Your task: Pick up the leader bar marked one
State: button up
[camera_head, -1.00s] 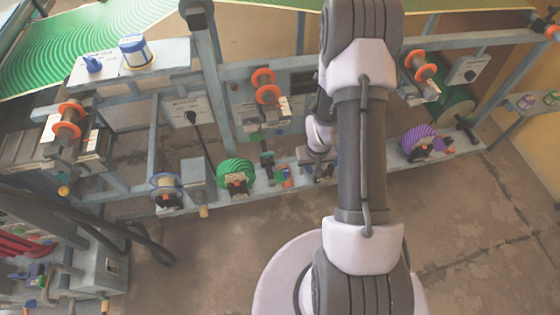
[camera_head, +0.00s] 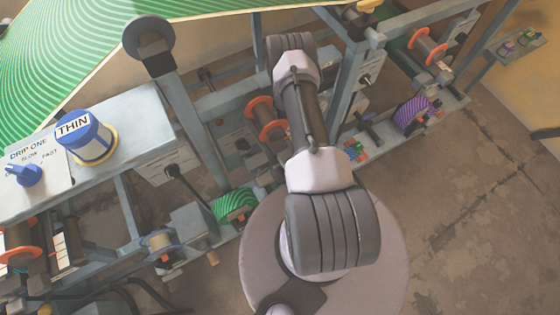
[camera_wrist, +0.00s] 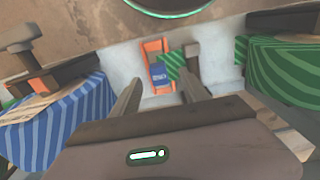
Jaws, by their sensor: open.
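My gripper (camera_wrist: 162,66) is open in the wrist view, its two fingers apart. Beyond and between the fingertips lie an orange piece (camera_wrist: 154,48), a small blue block (camera_wrist: 162,84) with a tiny white mark, and a green striped piece (camera_wrist: 174,66) on a pale surface. They look apart from the fingers. I cannot read a "one" on any bar, so I cannot tell which is the leader bar marked one. In the head view my arm hides the gripper; small coloured pieces (camera_head: 356,150) show beside the arm on the rail.
In the wrist view a blue striped roll (camera_wrist: 58,122) stands left and a green striped roll (camera_wrist: 285,68) right. In the head view the green roll (camera_head: 235,206) and purple roll (camera_head: 410,112) sit along the press. A THIN pot (camera_head: 85,138) stands left. Floor is clear right.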

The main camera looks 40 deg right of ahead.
jog(key=f+b, duration=0.1)
jog(key=f, duration=0.1)
jog(key=f+b, duration=0.1)
jog(key=f, duration=0.1)
jog(key=f+b, duration=0.1)
jog(key=f, duration=0.1)
jog(key=shift+s+d+f+b, duration=0.1)
jog(key=shift+s+f+b, duration=0.05)
jog(key=shift+s+b, duration=0.2)
jog(key=shift+w, duration=0.1)
grip_shut()
